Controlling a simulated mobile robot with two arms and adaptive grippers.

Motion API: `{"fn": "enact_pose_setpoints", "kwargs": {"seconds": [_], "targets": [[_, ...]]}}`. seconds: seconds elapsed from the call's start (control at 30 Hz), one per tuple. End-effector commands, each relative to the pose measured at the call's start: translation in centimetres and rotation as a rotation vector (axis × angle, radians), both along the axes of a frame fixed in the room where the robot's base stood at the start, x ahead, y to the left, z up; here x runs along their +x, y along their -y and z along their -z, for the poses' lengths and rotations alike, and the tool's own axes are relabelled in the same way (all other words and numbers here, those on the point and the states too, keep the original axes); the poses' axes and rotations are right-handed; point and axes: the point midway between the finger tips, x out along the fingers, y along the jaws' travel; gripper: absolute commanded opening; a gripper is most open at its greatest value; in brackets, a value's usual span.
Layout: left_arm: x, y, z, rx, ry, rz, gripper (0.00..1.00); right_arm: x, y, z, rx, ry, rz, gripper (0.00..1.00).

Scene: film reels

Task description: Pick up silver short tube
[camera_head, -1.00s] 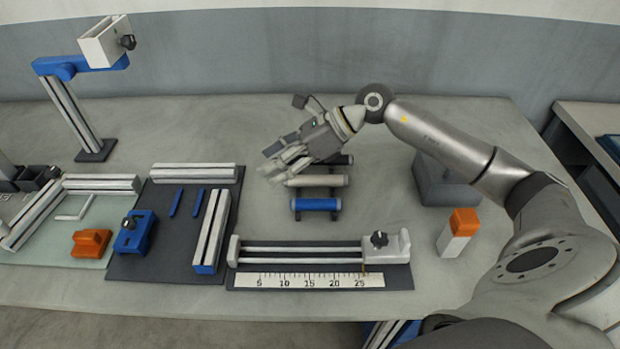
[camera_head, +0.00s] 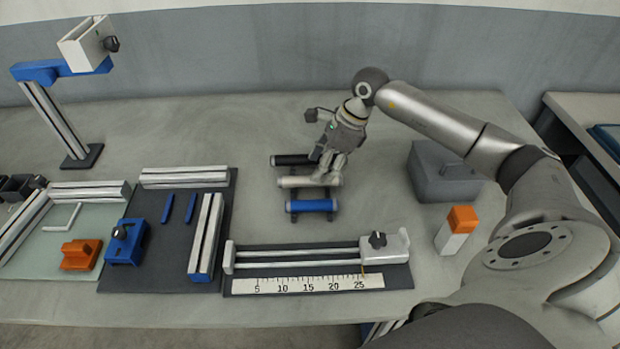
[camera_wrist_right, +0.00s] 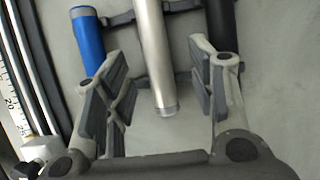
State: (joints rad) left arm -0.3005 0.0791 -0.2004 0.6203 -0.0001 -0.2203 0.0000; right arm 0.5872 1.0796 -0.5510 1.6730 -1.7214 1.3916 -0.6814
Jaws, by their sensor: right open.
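The silver short tube (camera_head: 296,182) lies on a small dark rack between a black tube (camera_head: 289,160) and a blue tube (camera_head: 311,206). My right gripper (camera_head: 326,174) is over the right end of the silver tube. In the right wrist view the silver tube (camera_wrist_right: 154,50) runs between the two open fingers of the gripper (camera_wrist_right: 158,95), with a gap on each side. The blue tube (camera_wrist_right: 88,42) is beyond the left finger and the black tube (camera_wrist_right: 221,28) is beyond the right finger. My left gripper is not in view.
A ruler fixture (camera_head: 310,252) lies in front of the rack. A grey box (camera_head: 440,178) and an orange-topped white block (camera_head: 456,230) stand to the right. Profiles on a dark mat (camera_head: 165,265) lie to the left. The table behind the rack is clear.

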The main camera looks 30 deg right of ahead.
Motion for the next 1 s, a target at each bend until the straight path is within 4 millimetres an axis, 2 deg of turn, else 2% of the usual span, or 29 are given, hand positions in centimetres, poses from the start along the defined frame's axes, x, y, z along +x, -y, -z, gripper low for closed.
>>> {"fn": "enact_pose_setpoints", "kwargs": {"seconds": [0.1, 0.3, 0.57, 0.93, 1.0], "targets": [[0.0, 0.0, -1.4, 0.000, -0.001, 0.000, 0.40, 0.2, -1.2, 1.3, 0.003, -0.005, -0.002, 0.51], [0.0, -0.1, -1.7, 0.001, -0.001, 0.001, 0.40, 0.7, -1.9, 3.6, 0.003, -0.001, -0.001, 0.51], [0.0, -0.1, -1.7, 0.001, -0.001, 0.000, 0.40, 0.7, -1.9, 3.8, 0.001, 0.001, -0.001, 0.50], [0.0, -0.1, -1.7, 0.002, -0.001, 0.000, 0.40, 0.7, -1.8, 3.8, 0.001, 0.000, 0.000, 0.02], [0.0, -0.1, -1.7, 0.002, -0.001, 0.000, 0.40, 0.8, -1.9, 3.7, 0.002, 0.001, -0.001, 0.00]]}}
